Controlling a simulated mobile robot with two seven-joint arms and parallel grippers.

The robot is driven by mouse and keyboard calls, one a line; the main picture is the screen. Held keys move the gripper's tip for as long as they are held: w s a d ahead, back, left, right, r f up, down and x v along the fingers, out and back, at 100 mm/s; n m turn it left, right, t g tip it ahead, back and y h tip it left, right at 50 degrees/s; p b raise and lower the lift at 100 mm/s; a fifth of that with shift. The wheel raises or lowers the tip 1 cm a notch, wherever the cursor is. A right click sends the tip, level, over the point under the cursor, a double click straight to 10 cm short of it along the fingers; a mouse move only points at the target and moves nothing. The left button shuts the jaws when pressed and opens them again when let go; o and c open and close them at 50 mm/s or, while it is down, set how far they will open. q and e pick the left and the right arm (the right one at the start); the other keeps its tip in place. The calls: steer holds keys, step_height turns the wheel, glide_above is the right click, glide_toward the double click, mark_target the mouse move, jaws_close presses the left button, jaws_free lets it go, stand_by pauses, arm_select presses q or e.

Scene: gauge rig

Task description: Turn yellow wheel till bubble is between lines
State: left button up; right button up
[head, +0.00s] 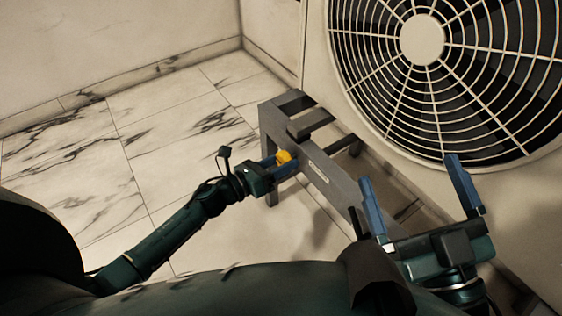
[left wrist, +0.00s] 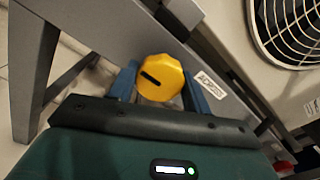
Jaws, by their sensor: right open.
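The yellow wheel (head: 284,157) is on the near left end of a grey metal frame (head: 335,187). In the left wrist view the wheel (left wrist: 161,78) faces me, with a dark slot mark on its face. My left gripper (head: 277,165) is at the wheel, its blue fingers on either side of it. Little or no gap shows, and I cannot tell whether they press on it. My right gripper (head: 418,205) is open and empty, in front of the frame's right part. I cannot make out a bubble or its lines in either view.
A pale label (left wrist: 210,84) with dark lettering is on the frame beside the wheel. A large fan unit with a round wire grille (head: 455,70) stands behind the frame on the right. The marble-tiled floor (head: 175,130) to the left is clear.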

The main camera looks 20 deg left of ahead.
arm_select(q)
steer(key=c, duration=0.4)
steer(key=shift+c, duration=0.2)
steer(key=shift+n, duration=0.3)
